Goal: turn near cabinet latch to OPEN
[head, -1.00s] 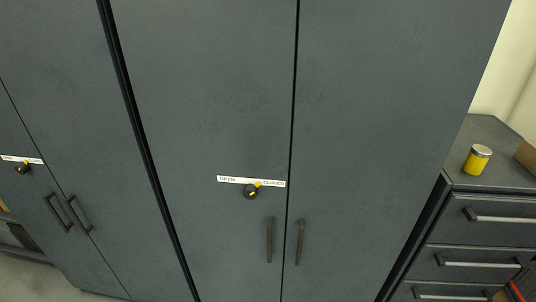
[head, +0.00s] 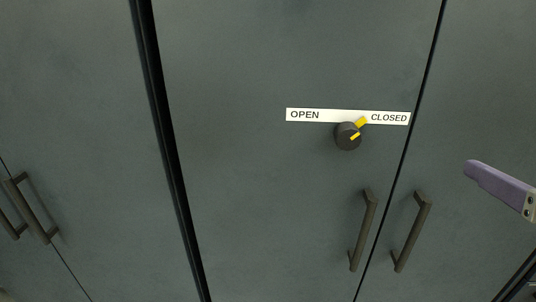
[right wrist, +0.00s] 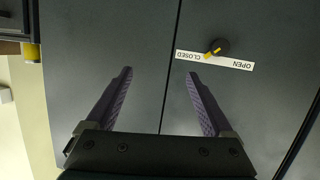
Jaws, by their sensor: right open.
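The near cabinet latch (head: 348,136) is a round dark knob with a yellow pointer, below a white label strip (head: 345,116) reading OPEN at left and CLOSED at right. The pointer is tilted up and right, toward CLOSED. In the right wrist view the latch (right wrist: 220,47) appears upside down, beyond the fingertips. My right gripper (right wrist: 160,75) is open and empty, its purple fingers apart from the latch. In the head view only one purple finger of it (head: 497,187) shows, at the right edge, right of the latch. My left gripper is not in view.
Two door handles (head: 363,230) (head: 411,231) stand out below the latch, on either side of the door seam. Another cabinet with handles (head: 32,211) is at left. A yellow can (right wrist: 32,52) is at the upper left of the wrist view.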

